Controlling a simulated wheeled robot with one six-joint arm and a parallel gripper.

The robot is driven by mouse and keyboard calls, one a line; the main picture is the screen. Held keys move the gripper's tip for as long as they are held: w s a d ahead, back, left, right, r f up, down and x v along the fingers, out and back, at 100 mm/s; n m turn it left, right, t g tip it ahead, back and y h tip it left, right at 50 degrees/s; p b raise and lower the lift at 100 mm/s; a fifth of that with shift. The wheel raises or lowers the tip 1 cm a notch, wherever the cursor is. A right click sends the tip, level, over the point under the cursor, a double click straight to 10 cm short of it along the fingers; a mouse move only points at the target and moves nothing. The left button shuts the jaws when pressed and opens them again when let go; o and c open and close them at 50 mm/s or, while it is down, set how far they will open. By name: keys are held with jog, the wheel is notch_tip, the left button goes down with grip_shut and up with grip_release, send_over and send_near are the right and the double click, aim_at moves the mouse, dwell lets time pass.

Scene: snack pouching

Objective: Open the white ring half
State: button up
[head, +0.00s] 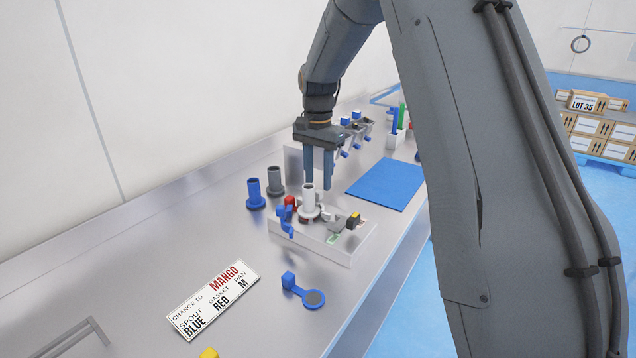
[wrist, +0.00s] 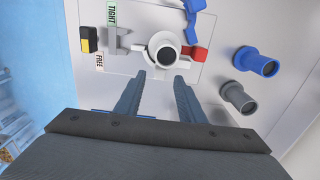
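A white-grey fixture block (head: 338,247) stands on the steel bench. An upright pale spout (head: 309,199) stands in it, seen from above in the wrist view (wrist: 165,54). White ring parts (wrist: 150,45) surround the spout's base; which edge belongs to the white ring half is hard to tell. A blue clamp part (head: 285,222) juts out at the block's left side, near a red piece (head: 291,202), also in the wrist view (wrist: 200,52). My gripper (head: 320,186) points down just behind the spout. Its fingers (wrist: 159,78) are apart with nothing between them.
A black-and-yellow knob (head: 353,220) and grey latch (wrist: 118,41) sit beside FREE/TIGHT labels. Blue (head: 256,195) and grey (head: 275,182) spouts stand left of the block. A blue lidlike part (head: 312,298) and a MANGO sign (head: 213,297) lie in front. A blue mat (head: 386,185) lies right.

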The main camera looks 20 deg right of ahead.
aim_at(318, 203)
jog(key=shift+f+p, duration=0.3)
jog(key=shift+f, duration=1.15)
jog(key=shift+c, duration=0.4)
grip_shut()
